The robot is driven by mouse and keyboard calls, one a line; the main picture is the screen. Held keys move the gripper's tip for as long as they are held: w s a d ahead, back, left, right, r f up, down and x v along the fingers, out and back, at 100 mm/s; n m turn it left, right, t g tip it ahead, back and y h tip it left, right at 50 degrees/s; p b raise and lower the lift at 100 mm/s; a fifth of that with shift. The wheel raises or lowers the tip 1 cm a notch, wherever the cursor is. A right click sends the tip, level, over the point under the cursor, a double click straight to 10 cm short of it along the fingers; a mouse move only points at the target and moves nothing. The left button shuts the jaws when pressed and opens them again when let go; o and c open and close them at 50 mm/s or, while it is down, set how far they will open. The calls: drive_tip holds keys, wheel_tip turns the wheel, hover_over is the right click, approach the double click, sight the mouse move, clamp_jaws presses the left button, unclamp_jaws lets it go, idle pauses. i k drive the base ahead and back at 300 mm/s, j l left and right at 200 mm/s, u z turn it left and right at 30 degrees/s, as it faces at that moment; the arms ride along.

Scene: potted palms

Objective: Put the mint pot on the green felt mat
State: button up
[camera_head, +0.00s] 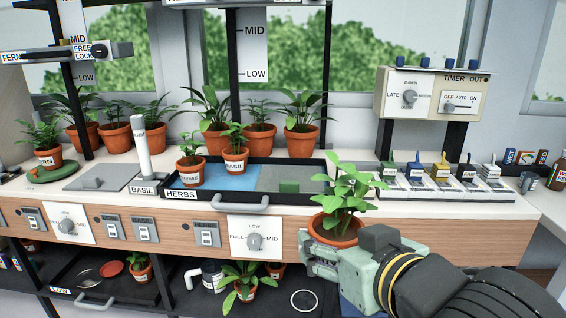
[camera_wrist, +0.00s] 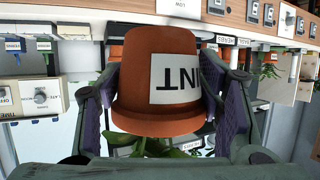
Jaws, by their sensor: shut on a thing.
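My gripper (camera_head: 325,250) is shut on the mint pot (camera_head: 336,230), a terracotta pot with a leafy green plant, held upright in front of the counter's front edge. In the wrist view the mint pot (camera_wrist: 157,70) sits between both fingers (camera_wrist: 160,100), its white label partly visible with the letters "INT" upside down. A round green mat (camera_head: 68,174) lies at the far left of the counter, with a labelled potted plant standing on it. I cannot tell whether it is felt.
Several switches (camera_head: 440,172) line the right. Larger pots stand behind.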

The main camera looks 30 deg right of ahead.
sight(291, 170)
drive_tip(key=i+l, duration=0.1)
drive_tip(key=i, duration=0.4)
drive_tip(key=i+l, duration=0.15)
drive_tip(key=i, duration=0.35)
